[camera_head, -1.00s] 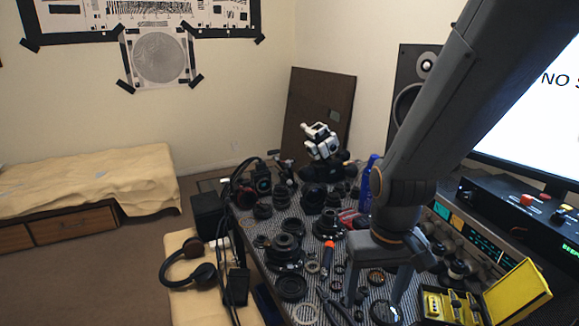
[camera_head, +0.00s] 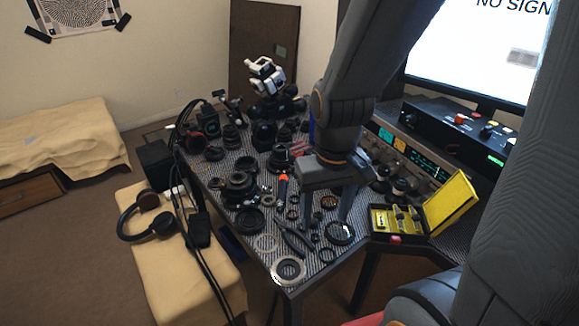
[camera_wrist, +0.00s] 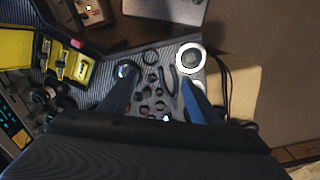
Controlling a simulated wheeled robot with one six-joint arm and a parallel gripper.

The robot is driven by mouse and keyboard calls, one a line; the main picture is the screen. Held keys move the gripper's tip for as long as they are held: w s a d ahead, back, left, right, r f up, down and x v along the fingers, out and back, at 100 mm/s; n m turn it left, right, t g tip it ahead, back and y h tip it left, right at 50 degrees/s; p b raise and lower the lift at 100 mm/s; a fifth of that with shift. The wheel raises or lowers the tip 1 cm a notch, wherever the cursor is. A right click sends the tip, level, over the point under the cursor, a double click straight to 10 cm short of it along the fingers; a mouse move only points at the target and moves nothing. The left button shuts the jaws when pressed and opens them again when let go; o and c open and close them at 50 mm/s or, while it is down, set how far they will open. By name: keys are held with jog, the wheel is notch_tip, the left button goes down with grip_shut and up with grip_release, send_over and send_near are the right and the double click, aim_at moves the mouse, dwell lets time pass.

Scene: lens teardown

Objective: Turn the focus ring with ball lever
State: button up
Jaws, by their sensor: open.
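My gripper (camera_head: 324,222) is open and empty, pointing down over the front part of the dark ribbed table. In the wrist view its two fingers (camera_wrist: 158,80) stand wide apart, with small rings and pliers showing between and beyond them. A black stacked lens body (camera_head: 240,187) sits on the table to the left of my gripper in the head view. I cannot make out a ball lever on any ring, so I cannot tell which part is the focus ring.
Pliers (camera_head: 295,240), a silver ring (camera_head: 288,270) and an orange-tipped tool (camera_head: 283,187) lie nearby. A yellow open case (camera_head: 452,204) is at right, below the monitor (camera_head: 470,45). Headphones (camera_head: 148,217) lie on the beige bench at left. The table is crowded with lens parts.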

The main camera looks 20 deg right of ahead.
jog(key=shift+n+y, duration=0.5)
jog(key=shift+y, duration=0.1)
jog(key=w+p, duration=0.1)
jog(key=w, duration=0.2)
jog(key=w+p, duration=0.1)
jog(key=w, duration=0.1)
jog(key=w+r, duration=0.1)
jog(key=w, duration=0.2)
jog(key=shift+w+p, duration=0.35)
jog(key=shift+p, duration=0.05)
jog(key=c, duration=0.4)
jog(key=w+d+f+n+t+y+p, duration=0.1)
jog(key=w+d+f+p, duration=0.1)
jog(key=w, duration=0.6)
jog(key=w+d+f+n+t+y+p, duration=0.1)
jog(key=w+d+f+p, duration=0.1)
jog(key=w, duration=0.6)
jog(key=w+d+f+n+t+y+p, duration=0.1)
jog(key=w+d+f+p, duration=0.15)
jog(key=w, duration=0.45)
jog(key=shift+c, duration=0.2)
jog(key=shift+w+p+x, duration=0.2)
jog(key=shift+p+x, duration=1.15)
jog(key=shift+x, duration=2.65)
jog(key=shift+a+r, duration=0.1)
grip_shut()
